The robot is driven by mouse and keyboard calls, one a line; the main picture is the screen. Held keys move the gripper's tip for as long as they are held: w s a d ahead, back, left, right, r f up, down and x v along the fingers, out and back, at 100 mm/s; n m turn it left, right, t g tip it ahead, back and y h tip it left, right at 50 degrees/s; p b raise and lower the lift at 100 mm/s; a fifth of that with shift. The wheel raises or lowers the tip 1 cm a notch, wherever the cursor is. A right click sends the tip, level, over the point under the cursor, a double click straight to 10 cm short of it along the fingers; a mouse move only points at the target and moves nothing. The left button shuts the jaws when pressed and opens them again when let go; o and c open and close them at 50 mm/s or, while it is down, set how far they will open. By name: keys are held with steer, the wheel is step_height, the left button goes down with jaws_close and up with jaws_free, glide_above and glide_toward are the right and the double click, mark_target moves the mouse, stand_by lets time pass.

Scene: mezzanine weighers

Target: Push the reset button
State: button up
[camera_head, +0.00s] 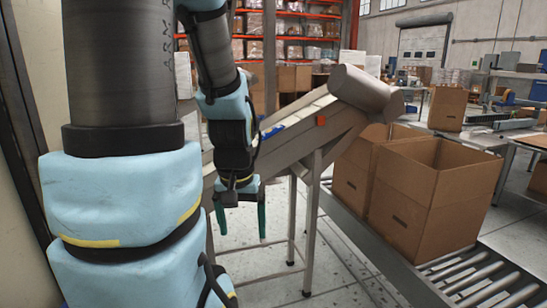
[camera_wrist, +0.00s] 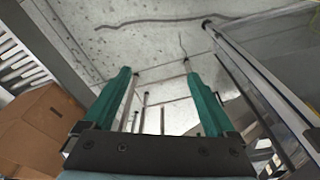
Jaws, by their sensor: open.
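A small orange-red spot (camera_head: 320,120) sits on the side of the inclined metal conveyor (camera_head: 335,133), near its upper end. It may be the reset button, but it is too small to read any label. My gripper (camera_head: 241,225) hangs pointing down in front of the conveyor, to the left of and below that spot and apart from it. Its two green fingers are spread with nothing between them. The wrist view shows the open fingers (camera_wrist: 158,80) over bare floor, and no button can be made out there.
Open cardboard boxes (camera_head: 435,195) stand on a roller conveyor (camera_head: 480,277) at the right. A box also shows in the wrist view (camera_wrist: 38,130). Metal legs (camera_head: 313,215) hold up the incline. Bare floor (camera_head: 345,292) lies below. Stocked shelves stand behind.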

jaws_close()
stand_by(0.5)
stand_by(0.9)
